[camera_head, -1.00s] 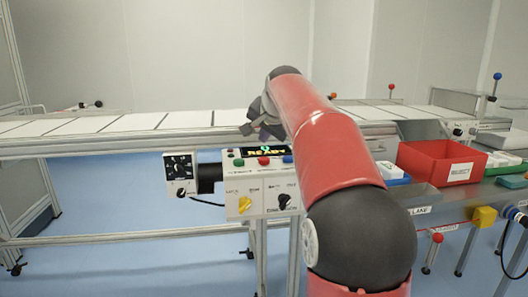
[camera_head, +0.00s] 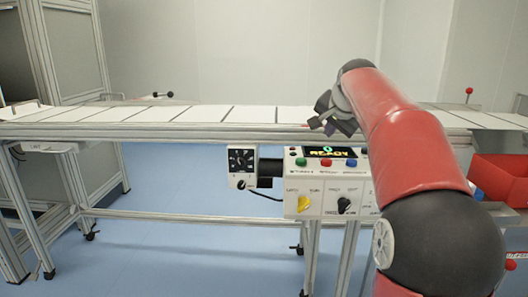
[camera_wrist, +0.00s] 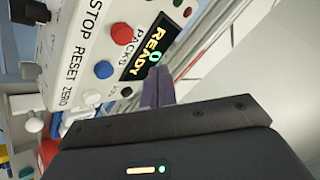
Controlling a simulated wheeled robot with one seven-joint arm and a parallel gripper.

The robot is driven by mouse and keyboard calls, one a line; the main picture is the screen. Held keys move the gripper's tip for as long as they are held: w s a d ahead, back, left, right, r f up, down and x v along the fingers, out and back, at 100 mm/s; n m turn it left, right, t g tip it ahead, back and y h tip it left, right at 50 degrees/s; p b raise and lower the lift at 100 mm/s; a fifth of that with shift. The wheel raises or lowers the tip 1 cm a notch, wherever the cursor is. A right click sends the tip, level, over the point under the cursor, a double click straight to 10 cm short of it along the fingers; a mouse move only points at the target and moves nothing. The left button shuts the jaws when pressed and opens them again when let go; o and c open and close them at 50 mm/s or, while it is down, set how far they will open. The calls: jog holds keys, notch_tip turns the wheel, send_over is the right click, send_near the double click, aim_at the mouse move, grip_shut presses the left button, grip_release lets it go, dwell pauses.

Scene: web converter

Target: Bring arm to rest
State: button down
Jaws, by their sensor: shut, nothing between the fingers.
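My red and dark grey arm reaches in from the lower right of the head view. My gripper (camera_head: 328,122) is at its end, by the rail edge of the conveyor and just above the control box (camera_head: 330,200). In the wrist view the grey-purple fingers (camera_wrist: 156,88) are together with nothing seen between them. They point toward the box's panel, close to the display (camera_wrist: 152,50), which reads "READY". I cannot tell whether they touch it. My arm hides the right side of the box.
The long conveyor (camera_head: 190,116) with white panels crosses the view. A dial unit (camera_head: 242,167) sits left of the box. A red bin (camera_head: 497,178) stands at the right. A tall grey cabinet (camera_head: 70,50) is at the left. The blue floor (camera_head: 170,240) is clear at lower left.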

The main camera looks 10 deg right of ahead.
jog(key=s+a+f+n+g, duration=0.1)
jog(key=s+a+f+n, duration=0.2)
jog(key=s+a, duration=0.35)
jog(key=s+a+f+n, duration=0.2)
jog(key=s+a+f, duration=0.1)
jog(key=s+a, duration=0.4)
jog(key=s+a+f+n+g, duration=0.1)
jog(key=s+a+f+n, duration=0.1)
jog(key=s+f, duration=0.6)
jog(key=s+a+f+n+g+y, duration=0.1)
jog(key=s+f+n, duration=0.3)
jog(key=s+f, duration=0.4)
jog(key=s+a, duration=0.1)
jog(key=s, duration=0.3)
jog(key=shift+s+a+f+y, duration=0.15)
jog(key=shift+s+f+y, duration=0.1)
jog(key=shift+s+y, duration=0.1)
